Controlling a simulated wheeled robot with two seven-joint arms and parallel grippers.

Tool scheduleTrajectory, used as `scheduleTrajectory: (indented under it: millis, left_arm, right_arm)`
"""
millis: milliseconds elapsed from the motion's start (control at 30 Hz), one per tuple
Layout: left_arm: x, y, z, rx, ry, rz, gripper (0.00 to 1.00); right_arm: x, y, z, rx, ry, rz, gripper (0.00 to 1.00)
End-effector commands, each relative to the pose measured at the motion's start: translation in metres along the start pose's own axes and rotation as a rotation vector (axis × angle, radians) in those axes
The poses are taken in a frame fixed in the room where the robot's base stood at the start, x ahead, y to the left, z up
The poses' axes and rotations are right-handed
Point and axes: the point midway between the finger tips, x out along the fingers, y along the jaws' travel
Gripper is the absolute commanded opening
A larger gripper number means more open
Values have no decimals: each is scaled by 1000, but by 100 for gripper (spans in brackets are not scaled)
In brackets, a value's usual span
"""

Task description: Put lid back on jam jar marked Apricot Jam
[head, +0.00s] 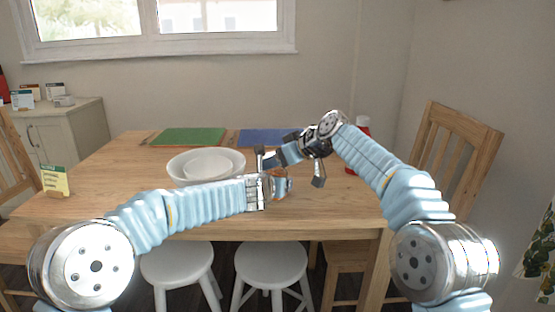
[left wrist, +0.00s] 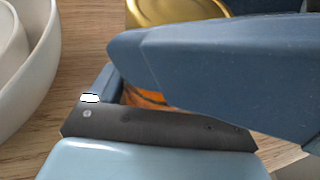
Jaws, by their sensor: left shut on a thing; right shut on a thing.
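A jar with orange contents (head: 279,172) is above the table near its front edge. My left gripper (head: 283,186) is shut on it. In the left wrist view, a strip of the orange jar (left wrist: 147,97) shows between my left fingers, which hide most of it. A gold lid (left wrist: 178,10) shows just beyond the jar at the top edge of that view. My right gripper (head: 284,157) comes in from the right, close over the jar, shut on the lid. Whether lid and jar touch is hidden. I cannot read a jam label.
Two nested white bowls (head: 206,166) stand left of my left gripper on the wooden table (head: 110,195). A green mat (head: 188,137) and a blue mat (head: 265,137) lie behind. A red bottle (head: 363,126) stands behind my right arm. A yellow-green card (head: 54,181) stands at the left.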

Motion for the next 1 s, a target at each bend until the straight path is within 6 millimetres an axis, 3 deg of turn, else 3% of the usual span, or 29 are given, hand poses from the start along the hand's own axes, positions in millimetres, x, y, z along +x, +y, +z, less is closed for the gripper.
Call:
scheduleTrajectory:
  millis: [1000]
  left_arm:
    - [-1, -1, 2, 1, -5, -1, 23]
  right_arm:
    - [12, 1, 20, 2, -19, -4, 14]
